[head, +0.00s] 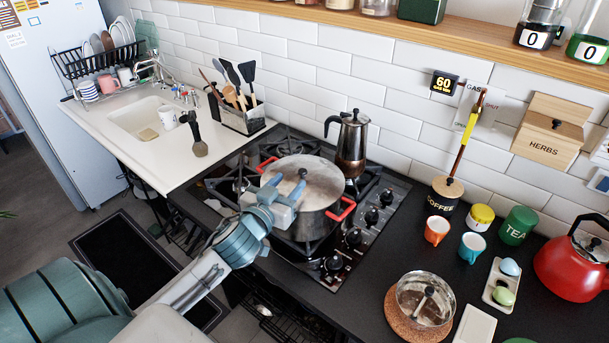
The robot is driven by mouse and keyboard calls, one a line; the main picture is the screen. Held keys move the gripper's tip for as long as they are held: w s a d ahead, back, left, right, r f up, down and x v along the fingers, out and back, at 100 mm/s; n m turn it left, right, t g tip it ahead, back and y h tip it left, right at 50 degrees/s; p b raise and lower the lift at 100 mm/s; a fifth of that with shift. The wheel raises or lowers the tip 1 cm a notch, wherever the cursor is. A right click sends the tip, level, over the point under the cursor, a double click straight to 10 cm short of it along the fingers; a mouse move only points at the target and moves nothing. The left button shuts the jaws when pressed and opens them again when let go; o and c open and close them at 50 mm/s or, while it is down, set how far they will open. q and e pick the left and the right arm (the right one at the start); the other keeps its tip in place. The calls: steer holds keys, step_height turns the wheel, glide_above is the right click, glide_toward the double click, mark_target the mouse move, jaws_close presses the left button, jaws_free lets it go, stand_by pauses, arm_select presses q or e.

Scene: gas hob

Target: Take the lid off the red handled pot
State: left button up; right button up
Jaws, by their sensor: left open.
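The pot (318,222) with red handles stands on the gas hob, a steel pot with one red handle at its left and one at its right. Its metal lid (318,168) lies on top, with a small dark knob (303,173) near the middle. My left gripper (287,189) is open, over the front part of the lid, with its fingertips close to the knob. I cannot tell whether they touch it. The gripper hides part of the lid's front rim and the pot's front side. My right gripper is not in view.
A moka pot (351,146) stands close behind the pot. Hob knobs (371,218) lie to the right. A glass pan (425,300), mugs (437,229), jars and a red kettle (573,262) fill the right counter. A utensil holder (238,115) and sink (145,117) are at left.

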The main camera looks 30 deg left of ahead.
mark_target(301, 172)
arm_select(q)
steer(key=shift+w, duration=1)
steer(key=shift+w+a+p, duration=0.1)
steer(key=shift+w+p, duration=0.2)
steer(key=shift+w, duration=0.05)
steer(key=w+p, duration=0.1)
steer(key=w, duration=0.1)
steer(key=w+p, duration=0.1)
steer(key=w, duration=0.1)
steer(key=shift+w+a+f, duration=0.1)
steer(key=shift+a+f, duration=0.05)
steer(key=shift+f, duration=0.25)
steer(key=shift+w+f, duration=0.15)
steer(key=shift+w, duration=0.3)
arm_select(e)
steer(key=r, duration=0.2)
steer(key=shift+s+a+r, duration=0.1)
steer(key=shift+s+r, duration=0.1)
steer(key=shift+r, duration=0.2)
arm_select(q)
jaws_close()
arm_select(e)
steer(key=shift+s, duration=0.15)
